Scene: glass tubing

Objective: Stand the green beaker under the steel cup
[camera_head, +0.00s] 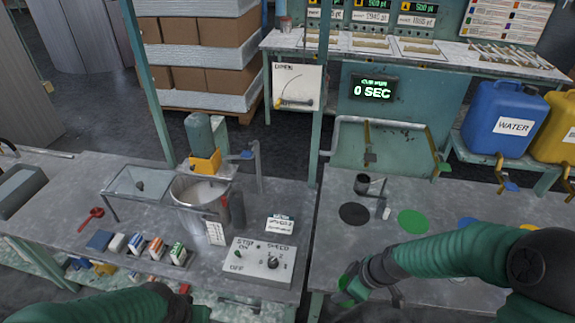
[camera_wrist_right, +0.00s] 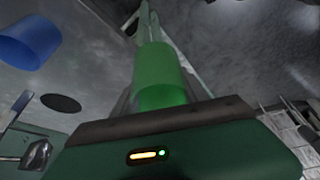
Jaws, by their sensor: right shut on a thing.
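My right gripper (camera_head: 350,284) is low in the head view, near the front-left of the right-hand bench. It is shut on the green beaker (camera_wrist_right: 160,72), which stands out between the fingers in the right wrist view. In the head view only a small green part of the beaker (camera_head: 343,283) shows past the gripper. A small dark grey cup (camera_head: 362,183), which looks like the steel cup, is further back on the same bench, just behind a black disc (camera_head: 354,214). The beaker is apart from it. My left gripper is out of view; only part of that arm shows.
A small white object (camera_head: 386,213) is beside the cup. The left bench holds a large steel pot (camera_head: 188,190) and a control box (camera_head: 258,262). A green post separates the benches.

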